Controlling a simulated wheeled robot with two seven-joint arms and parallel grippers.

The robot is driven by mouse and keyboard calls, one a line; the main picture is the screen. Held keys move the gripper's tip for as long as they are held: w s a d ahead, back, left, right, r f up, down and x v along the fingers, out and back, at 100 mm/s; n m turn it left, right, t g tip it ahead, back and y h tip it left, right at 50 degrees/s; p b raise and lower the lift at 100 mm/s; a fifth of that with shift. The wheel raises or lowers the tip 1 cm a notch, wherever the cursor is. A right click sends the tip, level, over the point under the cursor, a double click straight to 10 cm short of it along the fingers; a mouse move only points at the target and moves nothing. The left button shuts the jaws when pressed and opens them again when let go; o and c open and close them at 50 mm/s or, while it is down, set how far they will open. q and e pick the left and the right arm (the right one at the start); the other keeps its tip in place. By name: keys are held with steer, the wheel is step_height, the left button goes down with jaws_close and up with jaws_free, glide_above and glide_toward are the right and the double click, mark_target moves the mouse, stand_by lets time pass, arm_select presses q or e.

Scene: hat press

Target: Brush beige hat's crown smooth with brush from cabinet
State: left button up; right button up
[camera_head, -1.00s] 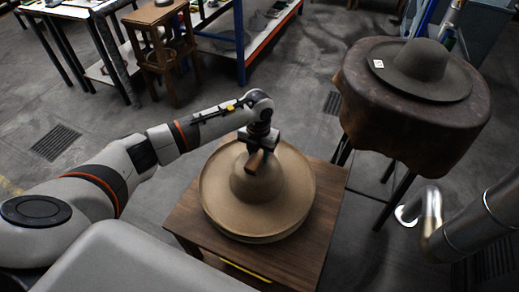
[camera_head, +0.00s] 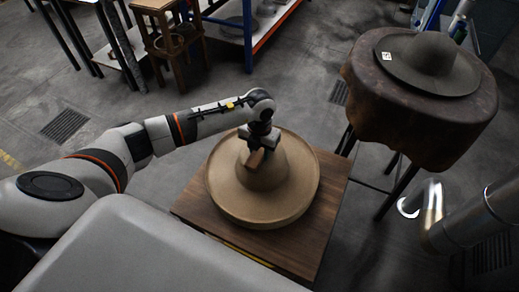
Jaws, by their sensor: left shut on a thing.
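The beige hat (camera_head: 293,199) lies brim down on a wooden table (camera_head: 325,230), with its rounded crown upward. My left gripper (camera_head: 258,148) is over the upper left side of the crown. It is shut on a small brown brush (camera_head: 256,159), which overlaps the crown in the picture. The brush looks to be at the crown's surface, but I cannot tell for sure if it touches. The gripper hides part of the hat's far side. My right gripper is out of view.
A dark hat (camera_head: 432,66) with a white tag sits on a leather-covered round stand (camera_head: 380,107) at the right. A wooden stool (camera_head: 165,35) and a blue-framed shelf (camera_head: 247,32) stand at the back.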

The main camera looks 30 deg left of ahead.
arm_select(q)
steer(key=shift+w+a+f+b, duration=0.1)
steer(key=shift+w+f+b, duration=0.05)
steer(key=shift+w+b, duration=0.7)
steer(key=shift+w+f+b, duration=0.1)
steer(key=shift+w+b, duration=0.5)
steer(key=shift+w, duration=0.3)
steer(key=shift+w+r, duration=0.1)
steer(key=shift+w, duration=0.25)
steer(key=shift+s+r, duration=0.1)
steer(key=shift+s, duration=0.2)
steer(key=shift+s+p, duration=1.4)
steer(key=shift+s, duration=0.55)
